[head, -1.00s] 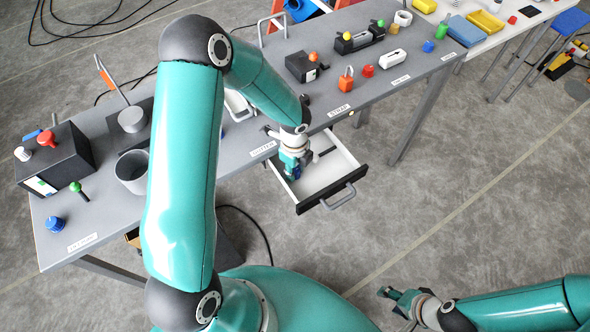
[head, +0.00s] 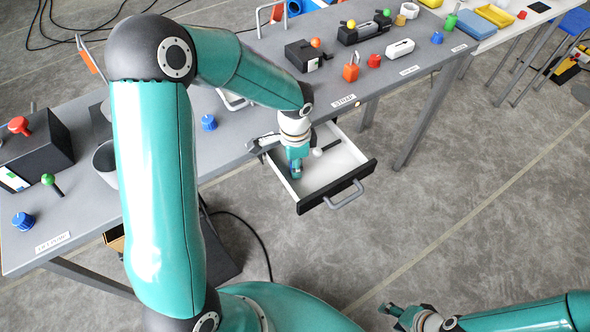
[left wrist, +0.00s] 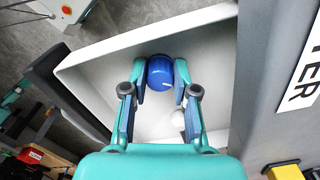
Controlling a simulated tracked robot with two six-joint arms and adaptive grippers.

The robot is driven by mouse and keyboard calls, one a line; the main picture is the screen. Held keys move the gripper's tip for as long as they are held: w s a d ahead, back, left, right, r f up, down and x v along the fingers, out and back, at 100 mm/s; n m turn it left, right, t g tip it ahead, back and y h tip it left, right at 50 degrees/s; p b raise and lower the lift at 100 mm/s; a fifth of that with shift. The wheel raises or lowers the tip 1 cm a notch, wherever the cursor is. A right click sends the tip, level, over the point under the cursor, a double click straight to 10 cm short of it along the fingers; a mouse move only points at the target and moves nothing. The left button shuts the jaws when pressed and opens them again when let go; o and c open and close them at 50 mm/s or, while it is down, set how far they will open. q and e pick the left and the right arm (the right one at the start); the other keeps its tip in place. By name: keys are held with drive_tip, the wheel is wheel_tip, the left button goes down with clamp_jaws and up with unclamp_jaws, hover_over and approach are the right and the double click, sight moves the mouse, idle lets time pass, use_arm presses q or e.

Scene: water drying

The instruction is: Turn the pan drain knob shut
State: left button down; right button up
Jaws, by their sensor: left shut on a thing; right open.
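A blue knob (left wrist: 160,72) with a white mark lies between the two fingertips of my left gripper (left wrist: 158,88) in the left wrist view. The fingers are shut on its sides. In the head view my left gripper (head: 295,172) points down into the pulled-out white pan (head: 338,166), which has a dark front and a grey handle. The knob is mostly hidden by the fingers there. My right gripper (head: 388,309) is open and empty at the bottom right, over the floor, away from the table.
A small white rounded piece (head: 318,152) is in the pan near my left gripper. On the grey table (head: 240,145) are two other blue knobs (head: 208,122) (head: 22,221), a black box (head: 35,150) and a grey cup (head: 105,160). The floor in front is clear.

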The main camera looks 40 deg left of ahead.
use_arm(q)
drive_tip(key=n+b, duration=0.2)
drive_tip(key=n, duration=0.1)
drive_tip(key=shift+w+f+n+b, duration=0.1)
drive_tip(key=shift+n+b, duration=0.2)
drive_tip(key=shift+b, duration=0.05)
drive_tip(key=shift+n+b, duration=0.95)
drive_tip(key=shift+n, duration=0.75)
drive_tip(key=shift+r, duration=0.2)
drive_tip(key=c, duration=1.2)
unclamp_jaws()
wheel_tip(320, 180, up, 12)
drive_tip(key=shift+f, duration=0.1)
